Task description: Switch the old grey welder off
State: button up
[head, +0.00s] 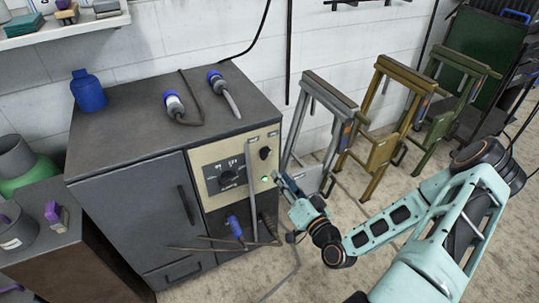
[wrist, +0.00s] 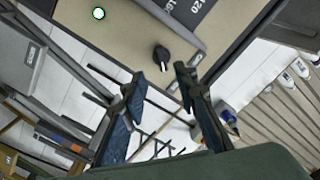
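The old grey welder (head: 130,215) is a dark grey cabinet with a beige control panel (head: 207,157). The panel has a dark dial plate (head: 229,178), a small black knob (head: 264,153) and a lit green lamp (head: 264,179). My gripper (head: 277,179) is in front of the panel's right edge, near the lamp and below the knob. In the wrist view my gripper (wrist: 159,82) is open and empty. The black knob (wrist: 161,57) with a white mark lies just beyond and between its fingertips, with no visible contact. The green lamp (wrist: 98,13) is lit there too.
Another blue plug (head: 235,226) and cables hang low at the front.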

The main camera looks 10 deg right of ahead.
aim_at(268, 156)
jog(key=x, duration=1)
jog(key=shift+w+d+r, duration=0.1)
jog(key=shift+w+r, duration=0.15)
jog(key=shift+w, duration=0.15)
jog(key=shift+c, duration=0.5)
grip_shut()
